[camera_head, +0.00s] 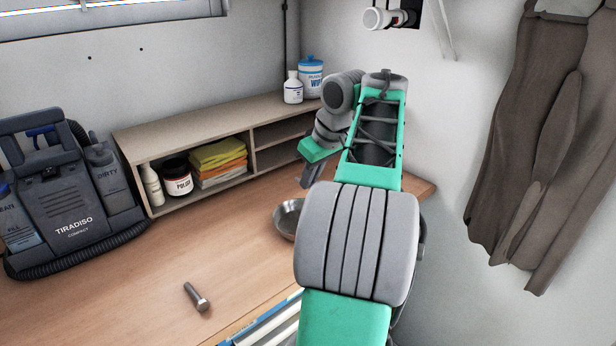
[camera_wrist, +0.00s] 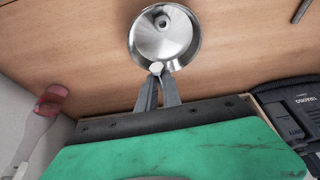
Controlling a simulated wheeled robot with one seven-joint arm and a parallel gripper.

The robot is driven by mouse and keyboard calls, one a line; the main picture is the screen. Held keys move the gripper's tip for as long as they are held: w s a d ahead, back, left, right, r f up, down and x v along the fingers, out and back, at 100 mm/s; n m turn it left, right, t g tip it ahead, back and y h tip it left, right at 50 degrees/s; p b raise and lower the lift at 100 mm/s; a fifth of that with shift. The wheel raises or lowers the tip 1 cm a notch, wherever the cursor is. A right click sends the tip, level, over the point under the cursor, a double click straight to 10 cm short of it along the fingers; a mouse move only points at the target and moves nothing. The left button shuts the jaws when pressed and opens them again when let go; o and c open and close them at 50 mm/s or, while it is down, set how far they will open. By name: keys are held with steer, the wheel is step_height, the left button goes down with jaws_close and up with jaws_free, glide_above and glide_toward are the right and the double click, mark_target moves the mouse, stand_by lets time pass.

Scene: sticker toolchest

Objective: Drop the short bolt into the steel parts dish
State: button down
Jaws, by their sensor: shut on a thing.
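The steel parts dish (camera_head: 288,218) sits on the wooden bench, partly hidden behind my arm in the head view. In the wrist view the round, shiny dish (camera_wrist: 185,48) lies just beyond my fingertips. My gripper (camera_wrist: 157,78) is shut on the short bolt (camera_wrist: 156,68), whose pale head shows between the fingertips, overlapping the dish's near rim in the picture. A small piece with a dark centre (camera_wrist: 161,22) shows inside the dish; I cannot tell exactly what it is. In the head view my gripper (camera_head: 307,182) is above the bench, and the held bolt cannot be made out.
Another, longer-looking bolt (camera_head: 197,297) lies on the bench at the front. A shelf unit (camera_head: 209,201) with cloths and a polish jar stands behind. A dark TIRADISO machine (camera_head: 75,190) stands at left. A red object (camera_wrist: 52,98) shows at the wrist view's left.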

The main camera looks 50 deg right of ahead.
step_height(320, 180, down, 3)
steer(key=shift+r+b, duration=0.15)
steer(key=shift+b, duration=0.75)
steer(key=shift+r, duration=0.1)
steer(key=c, duration=1.4)
jaws_free()
steer(key=shift+c, duration=0.2)
steer(key=p+v, duration=0.5)
steer(key=v, duration=0.2)
steer(key=shift+s+r, duration=0.2)
steer(key=shift+r, duration=0.1)
steer(key=shift+s, duration=0.1)
